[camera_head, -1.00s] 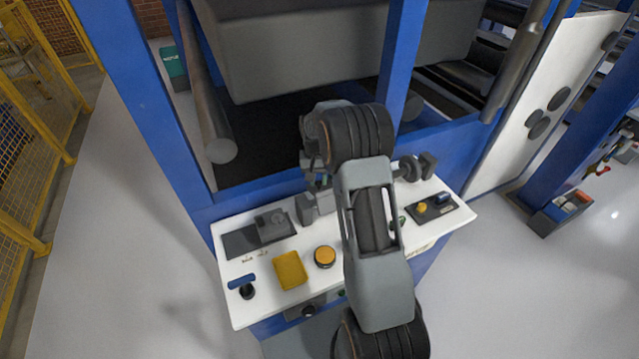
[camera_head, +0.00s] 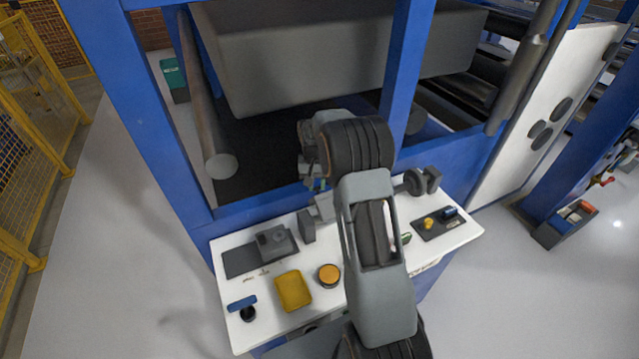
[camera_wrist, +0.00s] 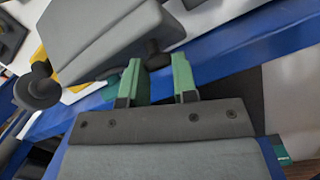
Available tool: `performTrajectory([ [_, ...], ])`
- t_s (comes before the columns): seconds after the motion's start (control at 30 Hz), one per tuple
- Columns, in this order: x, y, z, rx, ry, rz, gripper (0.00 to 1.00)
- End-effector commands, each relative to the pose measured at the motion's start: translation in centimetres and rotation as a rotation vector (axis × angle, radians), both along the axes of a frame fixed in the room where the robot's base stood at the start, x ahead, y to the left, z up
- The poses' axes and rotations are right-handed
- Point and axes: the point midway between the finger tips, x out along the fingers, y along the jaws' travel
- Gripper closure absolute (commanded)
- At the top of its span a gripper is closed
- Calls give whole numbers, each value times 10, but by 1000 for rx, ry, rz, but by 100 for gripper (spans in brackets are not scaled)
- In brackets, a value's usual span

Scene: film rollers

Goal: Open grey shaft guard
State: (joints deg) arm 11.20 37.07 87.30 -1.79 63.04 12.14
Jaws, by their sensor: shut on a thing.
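The grey shaft guard (camera_wrist: 105,40) is a smooth, angular grey cover filling the upper left of the wrist view. In the head view a small part of it (camera_head: 324,207) shows beside my arm, above the white panel, and looks tilted. Most of it is hidden there by my arm. My gripper (camera_wrist: 157,62) has green fingers, closed about a dark handle (camera_wrist: 155,52) at the guard's edge. A dark round flange (camera_head: 413,181) stands right of my arm; a dark disc also shows left in the wrist view (camera_wrist: 38,88).
The white control panel (camera_head: 350,300) carries a yellow tray (camera_head: 293,291), an orange button (camera_head: 329,275) and a dark block (camera_head: 274,243). Blue posts (camera_head: 404,75) and a large grey housing (camera_head: 300,60) stand behind. Floor at left is clear.

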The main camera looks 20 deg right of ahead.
Motion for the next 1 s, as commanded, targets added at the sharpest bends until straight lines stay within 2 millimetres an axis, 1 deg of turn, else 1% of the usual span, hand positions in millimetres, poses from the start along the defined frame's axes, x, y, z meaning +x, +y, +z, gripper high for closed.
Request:
performTrajectory([
  [0.03, 1, 5, -4, 6, -3, 2, 100],
  [0.27, 1, 5, -5, 6, -1, 3, 100],
  [0.3, 1, 5, -5, 7, 0, 3, 73],
  [0.57, -1, 0, -5, 6, 1, -5, 48],
  [0.87, -1, -3, -1, 3, 0, -9, 48],
  [1.0, 0, -3, 10, 4, -2, -9, 48],
])
